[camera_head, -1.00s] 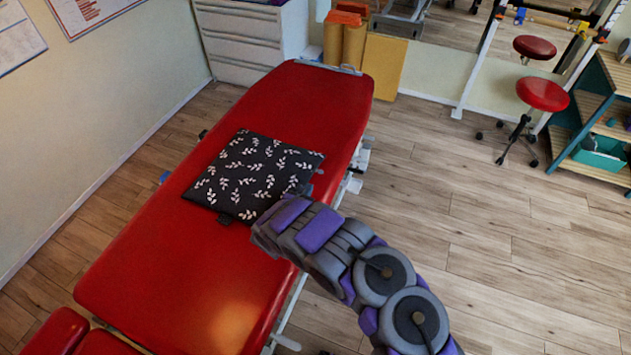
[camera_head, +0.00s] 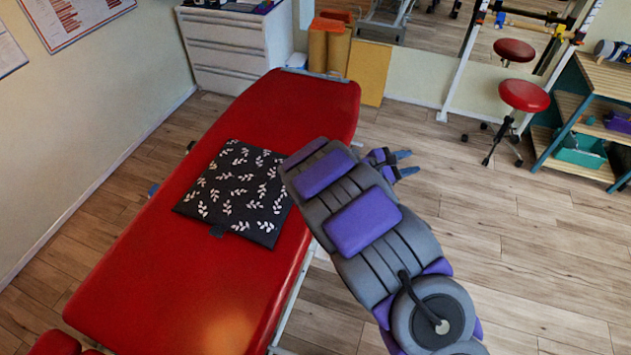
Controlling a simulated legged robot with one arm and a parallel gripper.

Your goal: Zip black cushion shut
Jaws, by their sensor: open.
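The black cushion (camera_head: 236,194) with a white leaf pattern lies flat on the red treatment table (camera_head: 180,270). A small dark tab (camera_head: 217,231) sticks out at its near edge. My arm covers part of the cushion's right side, and I cannot make out the zip. My gripper (camera_head: 402,164) is to the right of the cushion and table, over the wooden floor. Its blue-grey fingertips are apart, pointing right, with nothing between them.
A red stool (camera_head: 523,96) and wooden shelf (camera_head: 600,85) are at the right. The floor (camera_head: 510,240) right of the table is clear.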

